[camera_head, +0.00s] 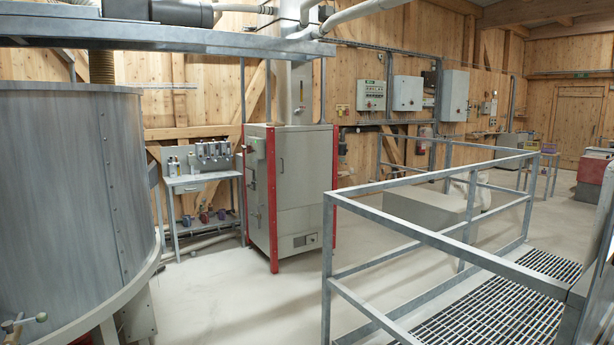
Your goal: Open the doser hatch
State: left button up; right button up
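I cannot tell for sure which part is the doser hatch. A tall grey cabinet (290,190) with red corner posts stands upright in the middle, across the floor. Its narrow left face has a panel (257,185) with small fittings that look like latches or handles; it appears closed. A small plate (305,240) sits low on its front face. A grey pipe or duct (297,95) rises from its top. Neither of my grippers is in view.
A large grey round tank (70,180) fills the left, with a small metal fitting (22,322) at its lower edge. Metal railings (440,240) and a grated platform (500,310) block the right. A small bench (200,180) stands left of the cabinet. Pale floor (225,300) before the cabinet is clear.

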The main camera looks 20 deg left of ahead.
aim_at(303, 160)
jog(key=i+j+u, duration=0.15)
jog(key=i+u, duration=0.45)
jog(key=u, duration=0.15)
jog(key=i+u, duration=0.1)
jog(key=i, duration=1.75)
jog(key=i+u, duration=0.2)
jog(key=i, duration=0.65)
jog(key=i+l+u, duration=0.2)
jog(key=i, duration=0.65)
jog(key=i+l+z, duration=0.1)
jog(key=i+z, duration=0.35)
jog(key=i+j+z, duration=0.15)
jog(key=i+z, duration=0.3)
jog(key=i, duration=0.25)
jog(key=i+j+z, duration=0.3)
jog(key=i+z, duration=0.15)
jog(key=i, duration=0.1)
